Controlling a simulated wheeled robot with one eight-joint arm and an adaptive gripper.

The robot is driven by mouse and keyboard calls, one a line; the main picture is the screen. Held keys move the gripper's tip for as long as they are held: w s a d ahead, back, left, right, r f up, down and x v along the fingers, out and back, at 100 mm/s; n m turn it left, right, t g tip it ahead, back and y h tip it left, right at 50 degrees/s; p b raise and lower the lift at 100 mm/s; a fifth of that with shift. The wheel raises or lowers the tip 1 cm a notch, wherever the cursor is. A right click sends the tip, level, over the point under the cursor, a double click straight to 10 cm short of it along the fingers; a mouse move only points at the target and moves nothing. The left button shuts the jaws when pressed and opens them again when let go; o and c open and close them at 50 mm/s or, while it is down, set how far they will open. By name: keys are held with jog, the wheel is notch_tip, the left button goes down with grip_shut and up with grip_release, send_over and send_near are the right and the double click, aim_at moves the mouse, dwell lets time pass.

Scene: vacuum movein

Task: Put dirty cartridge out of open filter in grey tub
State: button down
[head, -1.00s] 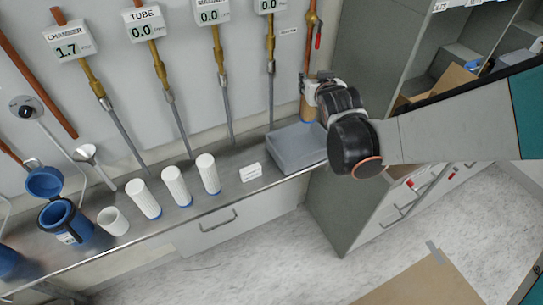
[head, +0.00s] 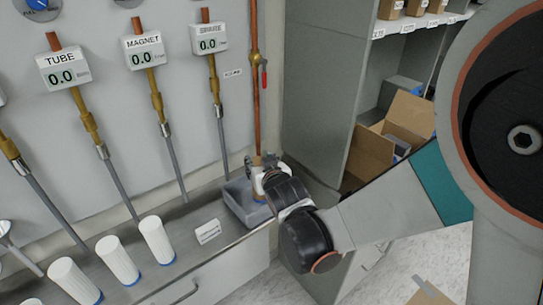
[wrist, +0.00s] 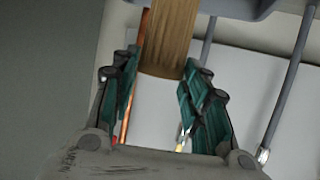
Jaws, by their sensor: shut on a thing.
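The dirty cartridge (head: 258,187) is brown, and my gripper (head: 264,166) is shut on it. It stands roughly upright at the grey tub (head: 236,207), with its lower part at or inside the tub; whether it touches the bottom is hidden. In the wrist view the brown cartridge (wrist: 172,38) runs between the two teal-padded fingers of my gripper (wrist: 160,98), and an edge of the grey tub (wrist: 240,8) shows at the top. The open filter is outside the current views.
White cartridges with blue ends (head: 157,240) stand on the metal counter left of the tub. A grey shelf unit (head: 318,110) with an open cardboard box (head: 405,125) stands to the right. Hoses hang behind.

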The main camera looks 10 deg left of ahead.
jog(key=shift+f, duration=0.55)
jog(key=shift+f, duration=0.1)
jog(key=c, duration=0.9)
grip_release()
jog(key=shift+r, duration=0.2)
